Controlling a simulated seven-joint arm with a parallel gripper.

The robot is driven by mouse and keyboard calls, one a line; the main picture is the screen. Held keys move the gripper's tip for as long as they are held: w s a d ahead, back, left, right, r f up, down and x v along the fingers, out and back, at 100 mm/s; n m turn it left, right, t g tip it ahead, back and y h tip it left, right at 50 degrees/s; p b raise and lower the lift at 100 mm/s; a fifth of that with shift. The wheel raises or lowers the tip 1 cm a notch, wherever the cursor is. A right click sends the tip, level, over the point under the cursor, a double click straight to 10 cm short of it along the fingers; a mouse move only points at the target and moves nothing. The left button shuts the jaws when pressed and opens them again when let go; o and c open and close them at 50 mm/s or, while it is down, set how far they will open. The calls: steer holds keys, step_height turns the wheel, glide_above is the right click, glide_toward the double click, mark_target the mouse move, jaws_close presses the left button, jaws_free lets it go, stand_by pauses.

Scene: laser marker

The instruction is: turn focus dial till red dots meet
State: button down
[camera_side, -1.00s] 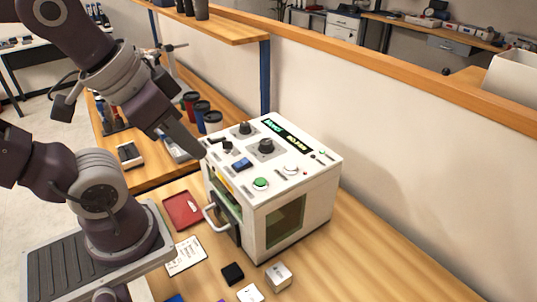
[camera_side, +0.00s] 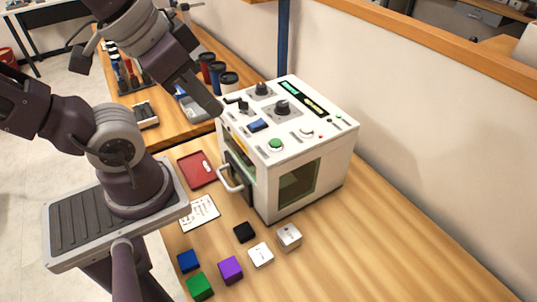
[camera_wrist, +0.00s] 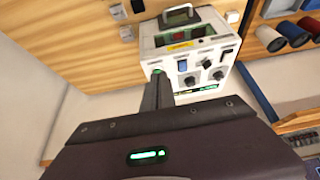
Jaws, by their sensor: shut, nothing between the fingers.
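The white laser marker (camera_side: 305,165) stands on the wooden table and also shows in the wrist view (camera_wrist: 225,52). Two black dials, one nearer (camera_side: 282,108) and one farther (camera_side: 261,88), sit on its top panel. I cannot tell which is the focus dial. My gripper (camera_side: 219,113) is shut and empty. In the side view it appears near the panel's left edge, away from both dials. Its fingers (camera_wrist: 157,76) also show in the wrist view, overlapping the panel by the green button. A small red patch (camera_wrist: 180,38) shows in the machine's window; separate dots cannot be made out.
The panel also carries a blue switch (camera_side: 258,125), a green button (camera_side: 276,145) and a small display (camera_side: 290,87). A handle (camera_side: 231,180) sticks out in front. Several small blocks, a red tray (camera_side: 197,170) and a card (camera_side: 200,213) lie on the table. A wall stands behind.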

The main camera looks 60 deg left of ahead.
mark_target(282, 103)
steer(key=c, duration=2.1)
jaws_free()
